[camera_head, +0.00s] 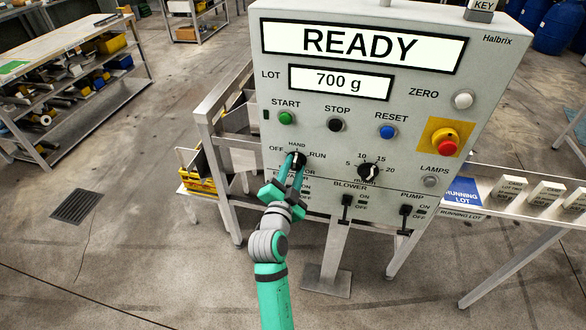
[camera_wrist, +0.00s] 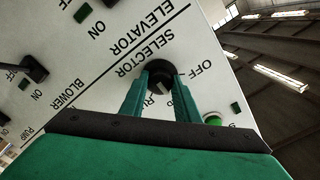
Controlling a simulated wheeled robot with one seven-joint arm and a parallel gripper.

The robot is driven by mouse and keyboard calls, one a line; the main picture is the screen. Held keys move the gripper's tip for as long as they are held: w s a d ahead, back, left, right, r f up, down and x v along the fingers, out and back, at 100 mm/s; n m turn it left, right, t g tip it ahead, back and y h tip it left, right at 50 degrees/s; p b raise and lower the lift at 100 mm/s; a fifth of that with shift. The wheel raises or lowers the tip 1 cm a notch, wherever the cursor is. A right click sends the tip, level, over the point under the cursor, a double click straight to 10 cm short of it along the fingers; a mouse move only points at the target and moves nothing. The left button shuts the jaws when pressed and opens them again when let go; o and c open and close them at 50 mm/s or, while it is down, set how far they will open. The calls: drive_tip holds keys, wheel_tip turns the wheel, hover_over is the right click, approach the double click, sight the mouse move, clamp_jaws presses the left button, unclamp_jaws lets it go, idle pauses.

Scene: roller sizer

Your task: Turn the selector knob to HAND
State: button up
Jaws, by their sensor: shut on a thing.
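The black round selector knob (camera_head: 297,160) is on the lower left of the grey control panel, with OFF to its left, HAND above it and RUN to its right. In the wrist view the knob (camera_wrist: 160,70) lies between the fingertips. My gripper (camera_head: 295,163) is shut on the knob, one green finger on each side, as the wrist view also shows (camera_wrist: 160,84). A pale mark shows on the knob, but the fingers partly cover it and I cannot tell surely which label it points at.
The panel's READY display (camera_head: 362,46) is lit. The green START button (camera_head: 286,118) is just above the knob. The range dial (camera_head: 368,172) is to the right, with the blower switch (camera_head: 346,205) below. A red emergency button (camera_head: 446,146) is farther right.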

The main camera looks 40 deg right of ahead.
idle(0.3)
drive_tip(key=o, duration=1)
drive_tip(key=shift+o, duration=0.2)
drive_tip(key=shift+s+a, duration=0.1)
drive_tip(key=v, duration=1)
drive_tip(key=shift+s+a, duration=0.2)
drive_tip(key=shift+s, duration=0.05)
drive_tip(key=s+a+f+n+t+y, duration=0.2)
drive_tip(key=s+a+f+n+y, duration=0.4)
drive_tip(key=a+f, duration=0.25)
drive_tip(key=s+a+f+n+t+y, duration=0.25)
drive_tip(key=s+a+f+n, duration=0.35)
drive_tip(key=a, duration=0.4)
drive_tip(key=s+a+n+y, duration=0.2)
drive_tip(key=s+a, duration=0.3)
drive_tip(key=s, duration=0.4)
drive_tip(key=s+a+n+y, duration=0.3)
drive_tip(key=s+a+n, duration=0.1)
drive_tip(key=s, duration=0.5)
drive_tip(key=shift+s+a+r+n+g, duration=0.25)
drive_tip(key=shift+a+n+g, duration=0.15)
drive_tip(key=shift+a, duration=0.35)
